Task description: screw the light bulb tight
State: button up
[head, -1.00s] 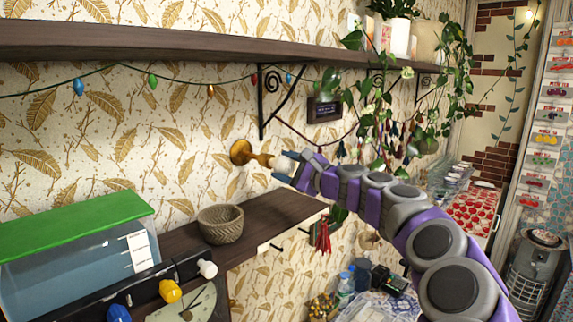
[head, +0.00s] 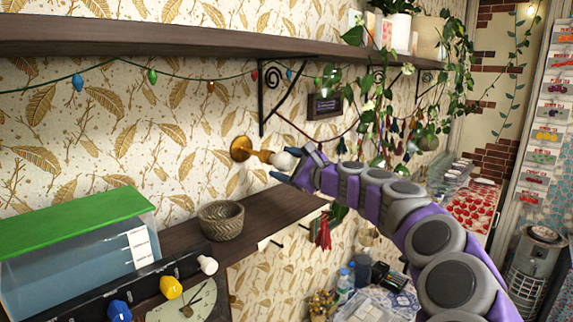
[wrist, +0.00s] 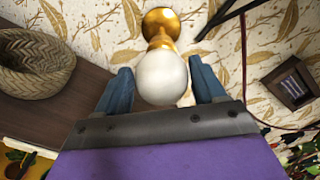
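A white round light bulb (head: 284,160) sits in a brass wall socket (head: 241,149) that sticks out from the patterned wall. My gripper (head: 296,163) is at the bulb, with its blue fingers spread. In the wrist view the bulb (wrist: 162,78) stands between the two fingers of my gripper (wrist: 160,72), one on each side, and the fingers look spread rather than clamped. The brass socket (wrist: 162,24) shows beyond the bulb. The bulb's threads are hidden, so how deep it sits cannot be seen.
A dark wooden shelf (head: 180,38) runs above, with a scrolled iron bracket (head: 268,100) near the socket. A woven basket (head: 221,220) stands on the lower shelf (head: 275,213). A blue-green tank with a green lid (head: 75,222) is at the left. Hanging plants are at the right.

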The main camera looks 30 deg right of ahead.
jog(key=shift+o, duration=0.7)
jog(key=shift+w, duration=0.1)
jog(key=shift+d+r, duration=0.1)
jog(key=shift+s, duration=0.2)
jog(key=b+v, duration=0.3)
jog(key=v, duration=1.4)
jog(key=shift+d, duration=0.15)
